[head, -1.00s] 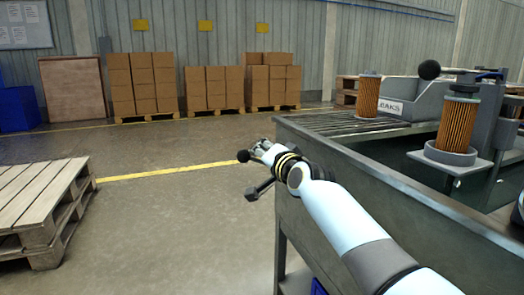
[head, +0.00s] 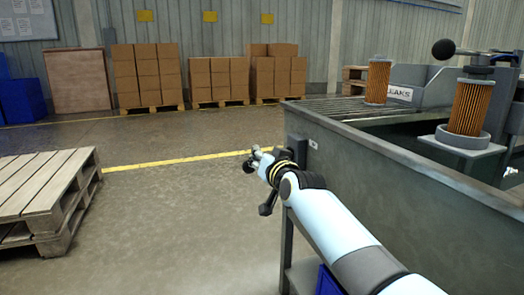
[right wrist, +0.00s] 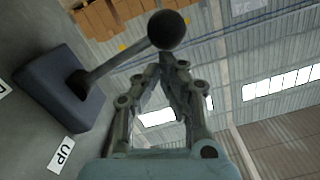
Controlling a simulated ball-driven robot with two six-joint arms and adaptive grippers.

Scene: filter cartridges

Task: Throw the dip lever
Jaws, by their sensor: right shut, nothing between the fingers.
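The dip lever shows in the right wrist view as a rod with a black ball knob (right wrist: 167,30), rising from a dark base box (right wrist: 62,88). A label reading UP (right wrist: 61,154) is on the grey panel beside the base. My right gripper (right wrist: 166,60) is shut and empty, its fingertips close to the knob; whether they touch it I cannot tell. In the head view my right gripper (head: 258,156) is at the left end of the tank (head: 400,165), with the small dark knob (head: 249,166) at its tips. My left gripper is not in view.
Orange filter cartridges (head: 468,107) (head: 377,82) stand on the tank's fixtures. Another black ball-ended lever (head: 443,49) is above a block marked LEAKS (head: 398,94). A wooden pallet (head: 45,195) lies at left. Floor between is clear; boxes (head: 147,75) stand behind.

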